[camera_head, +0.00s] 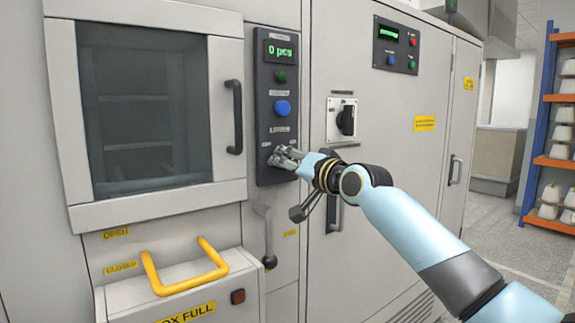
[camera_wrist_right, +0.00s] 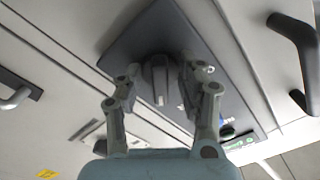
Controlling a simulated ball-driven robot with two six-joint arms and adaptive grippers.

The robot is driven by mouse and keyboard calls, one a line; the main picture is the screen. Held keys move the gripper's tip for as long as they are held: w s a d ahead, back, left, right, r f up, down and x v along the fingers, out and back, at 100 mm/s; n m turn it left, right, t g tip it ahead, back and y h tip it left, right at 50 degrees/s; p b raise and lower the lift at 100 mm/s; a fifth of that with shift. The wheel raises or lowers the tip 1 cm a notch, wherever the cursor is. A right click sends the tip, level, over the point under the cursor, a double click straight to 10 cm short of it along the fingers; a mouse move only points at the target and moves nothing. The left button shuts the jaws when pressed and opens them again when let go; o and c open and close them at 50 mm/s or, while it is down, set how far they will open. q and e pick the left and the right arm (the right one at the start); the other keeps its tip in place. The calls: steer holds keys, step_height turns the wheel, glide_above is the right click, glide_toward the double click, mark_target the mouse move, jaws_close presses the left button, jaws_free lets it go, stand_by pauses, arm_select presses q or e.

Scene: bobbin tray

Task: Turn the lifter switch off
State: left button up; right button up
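The lifter switch is a grey rotary knob (camera_wrist_right: 160,80) on the lower part of a dark control panel (camera_head: 262,105). In the head view my right gripper (camera_head: 287,155) is at the bottom of that panel and covers the knob. In the right wrist view the right gripper (camera_wrist_right: 162,76) has its two fingers apart, one on each side of the knob. Whether either fingertip touches the knob is hard to tell. The knob's marks are too small or hidden to read. My left gripper is not in view.
A dark door handle (camera_head: 235,117) stands out left of the panel, and a lever (camera_head: 267,240) hangs below it. A blue button (camera_head: 282,108) and a green display (camera_head: 280,51) are higher on the panel. Another black rotary switch (camera_head: 346,120) is on the cabinet to the right.

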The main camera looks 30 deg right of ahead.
jaws_close()
steer(key=shift+f+n, duration=0.1)
steer(key=shift+n, duration=0.3)
steer(key=n+b, duration=0.2)
steer(key=shift+n, duration=0.4)
steer(key=n+b, duration=0.2)
steer(key=n, duration=0.2)
steer(key=n+b, duration=0.1)
steer(key=n, duration=0.4)
steer(key=shift+d+b, duration=0.1)
steer(key=shift+b, duration=0.25)
steer(key=shift+n+b, duration=0.55)
steer(key=shift+n, duration=1.05)
